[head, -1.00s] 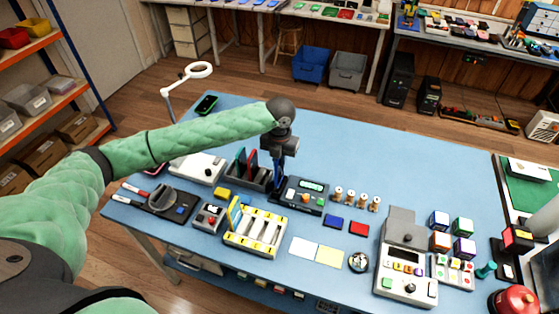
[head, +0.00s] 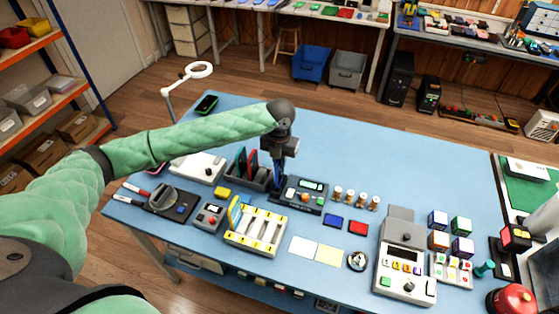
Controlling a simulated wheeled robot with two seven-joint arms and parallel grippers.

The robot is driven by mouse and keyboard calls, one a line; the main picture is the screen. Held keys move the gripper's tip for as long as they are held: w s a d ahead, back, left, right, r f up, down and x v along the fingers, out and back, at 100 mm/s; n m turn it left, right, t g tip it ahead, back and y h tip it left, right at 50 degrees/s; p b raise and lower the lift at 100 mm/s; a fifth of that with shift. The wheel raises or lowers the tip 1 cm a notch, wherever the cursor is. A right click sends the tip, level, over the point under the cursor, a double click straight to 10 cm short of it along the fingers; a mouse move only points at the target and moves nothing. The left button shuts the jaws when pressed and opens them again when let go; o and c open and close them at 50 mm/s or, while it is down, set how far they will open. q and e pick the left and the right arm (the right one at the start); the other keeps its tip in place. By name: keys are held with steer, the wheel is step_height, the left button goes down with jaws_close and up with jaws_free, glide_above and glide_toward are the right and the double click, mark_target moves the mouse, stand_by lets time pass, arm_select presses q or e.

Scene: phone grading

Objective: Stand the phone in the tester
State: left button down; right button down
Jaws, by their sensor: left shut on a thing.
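My left gripper (head: 279,157) points down over the middle of the blue table. It is shut on a dark blue phone (head: 279,173), which hangs upright and edge-on below it. The phone is at the left end of a dark device with a lit green display and an orange knob, which looks like the tester (head: 303,194). I cannot tell whether the phone's lower edge sits in a slot or is just above it. My right gripper is not in view.
A dark rack (head: 262,182) holding upright green and red phones stands just left of the gripper. A white and yellow slotted tray (head: 256,231) is in front. Several small rolls (head: 350,198) stand to the right. The table's back right area is clear.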

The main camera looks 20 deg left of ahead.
arm_select(q)
steer(key=shift+f, duration=0.35)
stand_by(0.6)
steer(key=shift+f, duration=0.35)
steer(key=shift+f, duration=0.1)
steer(key=shift+f, duration=0.2)
stand_by(0.3)
steer(key=shift+f, duration=0.3)
stand_by(0.3)
